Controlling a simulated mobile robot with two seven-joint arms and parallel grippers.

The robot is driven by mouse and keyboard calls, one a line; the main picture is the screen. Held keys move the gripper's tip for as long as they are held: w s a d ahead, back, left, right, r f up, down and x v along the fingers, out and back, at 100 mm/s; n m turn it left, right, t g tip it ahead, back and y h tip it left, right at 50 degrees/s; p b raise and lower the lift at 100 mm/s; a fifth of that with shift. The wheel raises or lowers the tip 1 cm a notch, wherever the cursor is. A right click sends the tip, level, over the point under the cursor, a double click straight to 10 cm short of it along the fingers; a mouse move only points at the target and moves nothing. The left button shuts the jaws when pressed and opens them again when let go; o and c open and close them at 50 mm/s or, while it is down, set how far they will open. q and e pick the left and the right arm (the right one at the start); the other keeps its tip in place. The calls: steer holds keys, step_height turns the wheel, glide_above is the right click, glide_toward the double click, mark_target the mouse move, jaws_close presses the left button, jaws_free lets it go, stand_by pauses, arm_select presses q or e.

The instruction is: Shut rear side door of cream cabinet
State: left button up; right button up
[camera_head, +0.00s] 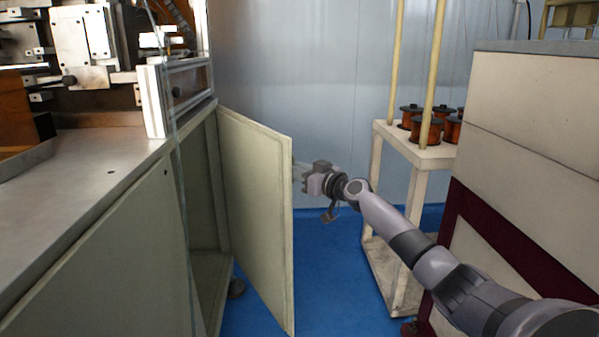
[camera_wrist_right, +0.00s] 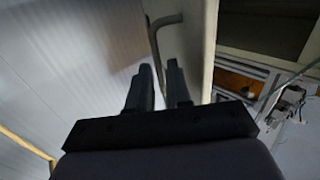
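The cream cabinet (camera_head: 95,235) stands at the left in the head view. Its side door (camera_head: 255,200) stands open, swung out into the aisle, and the dark inside of the cabinet shows behind it. My right gripper (camera_head: 302,175) is at the outer face of the door, partly hidden by the door's edge. In the right wrist view, my two dark fingers (camera_wrist_right: 160,68) are apart. A bent bar handle (camera_wrist_right: 154,40) on the door (camera_wrist_right: 197,45) reaches down to the gap between the fingertips; I cannot tell whether they touch it. My left gripper is out of view.
A cream stand (camera_head: 389,215) with several copper-coloured spools (camera_head: 427,130) is behind my right arm. A cream and dark red machine (camera_head: 530,140) is at the right. Blue floor (camera_head: 325,275) is clear between the door and the stand. A grey wall closes the back.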

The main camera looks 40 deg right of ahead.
jaws_close()
stand_by(1.4)
